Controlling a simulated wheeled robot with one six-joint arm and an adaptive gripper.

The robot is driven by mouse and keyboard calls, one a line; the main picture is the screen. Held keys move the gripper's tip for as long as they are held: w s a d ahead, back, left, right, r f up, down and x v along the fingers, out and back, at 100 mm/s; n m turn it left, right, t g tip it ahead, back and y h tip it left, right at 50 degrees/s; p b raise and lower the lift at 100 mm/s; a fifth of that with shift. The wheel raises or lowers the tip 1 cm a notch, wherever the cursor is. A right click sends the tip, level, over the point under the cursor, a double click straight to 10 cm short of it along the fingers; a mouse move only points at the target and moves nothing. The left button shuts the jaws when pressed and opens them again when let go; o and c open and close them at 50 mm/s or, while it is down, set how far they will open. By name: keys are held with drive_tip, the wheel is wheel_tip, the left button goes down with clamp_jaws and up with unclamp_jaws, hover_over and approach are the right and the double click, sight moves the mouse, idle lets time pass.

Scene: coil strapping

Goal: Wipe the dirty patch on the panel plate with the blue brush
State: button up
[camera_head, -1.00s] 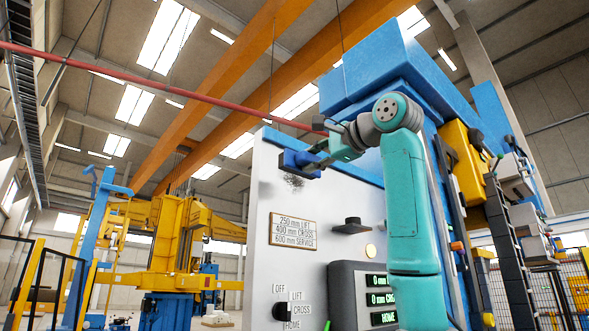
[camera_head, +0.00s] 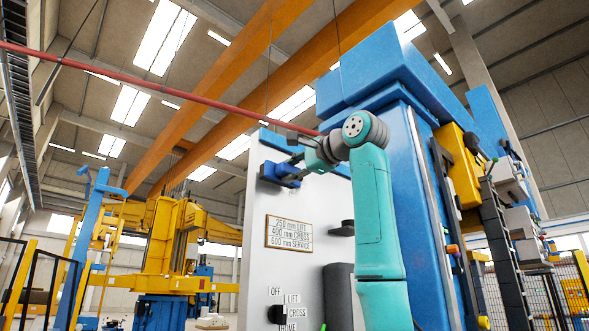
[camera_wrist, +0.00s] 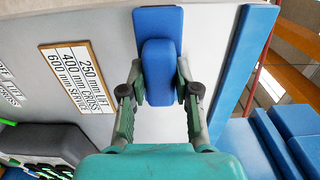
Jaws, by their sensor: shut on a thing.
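My gripper (camera_head: 299,163) is up at the top left of the white panel plate (camera_head: 262,210). It is shut on the blue brush (camera_head: 277,174). In the wrist view the brush (camera_wrist: 158,22) shows as a wide blue pad with a narrower blue block, and my gripper (camera_wrist: 159,80) has a finger on each side of that block. The pad lies against or very close to the plate; I cannot tell whether it touches. No dirty patch shows in either view now; the brush may cover it.
A framed sign (camera_head: 289,232) is on the plate below the brush. A dark knob (camera_head: 342,229) sticks out right of it, with a selector switch (camera_head: 279,313) and grey console (camera_head: 338,290) lower down. A blue machine (camera_head: 385,80) rises at the right.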

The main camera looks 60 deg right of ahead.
drive_tip(key=shift+x, duration=0.95)
idle(0.7)
drive_tip(key=shift+d, duration=0.1)
drive_tip(key=shift+s+d, duration=0.3)
drive_tip(key=shift+d, duration=0.5)
drive_tip(key=shift+s+d, duration=0.25)
drive_tip(key=shift+d, duration=0.5)
drive_tip(key=s+d, duration=0.2)
drive_tip(key=d, duration=0.8)
drive_tip(key=shift+s, duration=0.1)
